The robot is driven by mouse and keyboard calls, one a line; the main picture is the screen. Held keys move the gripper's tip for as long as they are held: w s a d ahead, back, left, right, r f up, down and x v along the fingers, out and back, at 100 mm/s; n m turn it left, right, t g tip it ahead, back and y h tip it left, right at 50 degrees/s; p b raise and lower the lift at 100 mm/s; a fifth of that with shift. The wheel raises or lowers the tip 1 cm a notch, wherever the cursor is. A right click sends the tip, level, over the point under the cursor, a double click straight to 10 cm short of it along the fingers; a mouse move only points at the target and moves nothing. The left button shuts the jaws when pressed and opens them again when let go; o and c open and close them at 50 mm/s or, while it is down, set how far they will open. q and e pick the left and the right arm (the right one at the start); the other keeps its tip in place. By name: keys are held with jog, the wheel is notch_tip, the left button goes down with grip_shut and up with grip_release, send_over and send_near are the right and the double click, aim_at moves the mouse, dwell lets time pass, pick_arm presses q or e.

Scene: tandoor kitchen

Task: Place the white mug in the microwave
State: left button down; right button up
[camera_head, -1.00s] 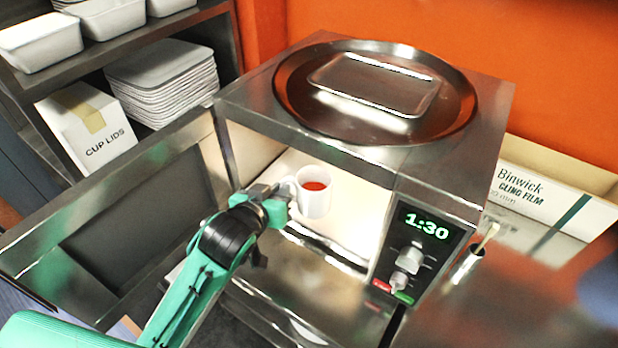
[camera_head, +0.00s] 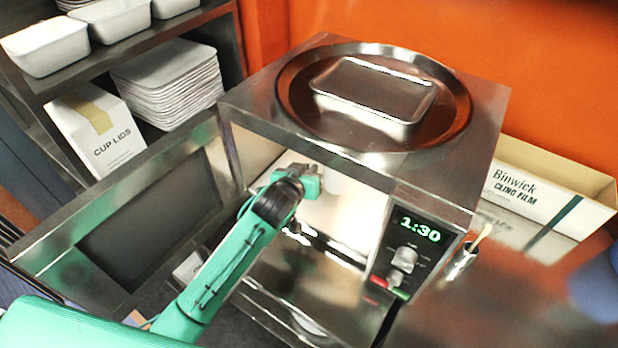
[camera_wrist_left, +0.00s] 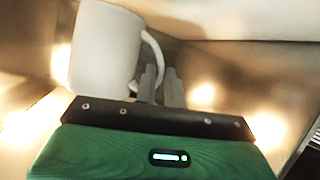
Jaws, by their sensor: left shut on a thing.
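The microwave (camera_head: 236,104) is a steel box with its door (camera_head: 62,232) swung open to the left. My left gripper (camera_head: 314,172) is at the opening, just under the top front edge, shut on the white mug (camera_head: 333,184). The mug is inside the cavity, its upper part hidden by the top edge. In the left wrist view, the mug (camera_wrist_left: 103,50) stands left of the fingers (camera_wrist_left: 160,86), which are on its handle. Whether the mug touches the cavity floor cannot be told. My right gripper is not in view.
A round steel tray (camera_head: 455,118) holding a rectangular pan (camera_head: 375,92) sits on top of the microwave. The control panel (camera_head: 408,245) reads 1:30. A cling film box (camera_head: 540,200) is at the right. Shelves with a cup lids box (camera_head: 98,140) and stacked trays stand at the left.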

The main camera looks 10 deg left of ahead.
pick_arm(q)
notch_tip(320, 180, down, 3)
jog(key=shift+f+p, duration=0.15)
jog(key=shift+p, duration=0.45)
jog(key=shift+w+d+f, duration=0.1)
jog(key=shift+w, duration=0.05)
jog(key=shift+f, duration=0.2)
jog(key=shift+f, duration=0.2)
jog(key=c, duration=1.5)
grip_release()
jog(key=shift+r, duration=0.15)
jog(key=b+v, duration=0.2)
jog(key=v, duration=1)
